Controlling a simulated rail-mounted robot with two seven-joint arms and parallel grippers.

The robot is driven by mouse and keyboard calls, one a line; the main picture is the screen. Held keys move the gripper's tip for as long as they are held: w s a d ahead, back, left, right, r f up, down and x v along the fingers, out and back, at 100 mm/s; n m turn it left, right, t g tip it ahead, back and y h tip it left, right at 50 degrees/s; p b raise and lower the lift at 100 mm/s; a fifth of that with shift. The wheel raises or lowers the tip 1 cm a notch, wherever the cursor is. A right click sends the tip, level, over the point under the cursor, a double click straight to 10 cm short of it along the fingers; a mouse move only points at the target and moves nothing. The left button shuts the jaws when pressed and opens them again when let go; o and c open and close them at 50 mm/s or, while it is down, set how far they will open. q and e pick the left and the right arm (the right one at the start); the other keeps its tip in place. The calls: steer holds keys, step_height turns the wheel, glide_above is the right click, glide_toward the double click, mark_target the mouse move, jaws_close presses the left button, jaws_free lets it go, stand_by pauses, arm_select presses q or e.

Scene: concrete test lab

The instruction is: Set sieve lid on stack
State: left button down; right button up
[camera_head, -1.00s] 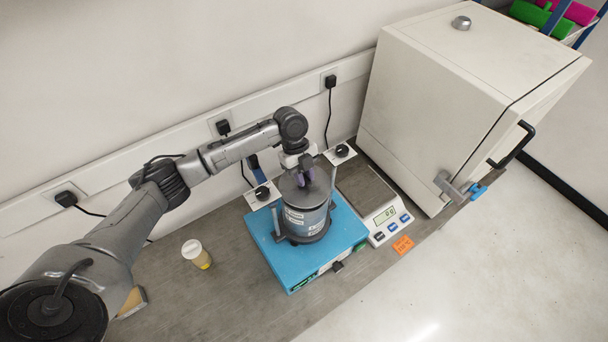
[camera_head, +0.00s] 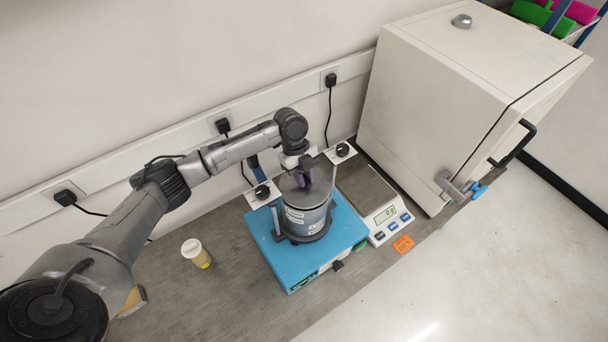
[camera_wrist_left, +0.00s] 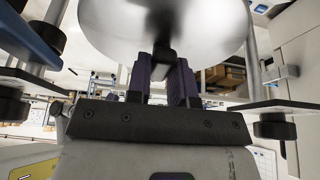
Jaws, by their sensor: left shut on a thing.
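The sieve stack (camera_head: 306,218) is a grey cylinder with white labels, standing upright on the blue shaker (camera_head: 344,229). The grey metal sieve lid (camera_head: 322,188) is at the top of the stack; I cannot tell whether it rests on the rim or hovers just above it. My left gripper (camera_head: 304,180) is over the lid, its dark purple fingers shut on the lid's knob. In the left wrist view the lid (camera_wrist_left: 205,28) is a shiny disc, with its dark knob between the fingers (camera_wrist_left: 163,78). My right gripper is not in view.
Upright rods with black knobs (camera_head: 343,150) and (camera_head: 262,192) flank the stack. A balance (camera_head: 384,217) stands close to its right. A white-capped jar (camera_head: 196,253) is on the bench to the left. A large oven (camera_head: 440,110) stands at the right.

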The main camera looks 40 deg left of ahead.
arm_select(q)
steer(key=shift+f, duration=0.25)
stand_by(0.8)
steer(key=shift+f, duration=0.55)
steer(key=shift+f, duration=0.15)
stand_by(0.8)
steer(key=c, duration=1)
jaws_free()
steer(key=shift+c, duration=0.2)
steer(key=shift+o, duration=0.6)
steer(key=shift+r+p, duration=2.15)
steer(key=shift+r, duration=0.4)
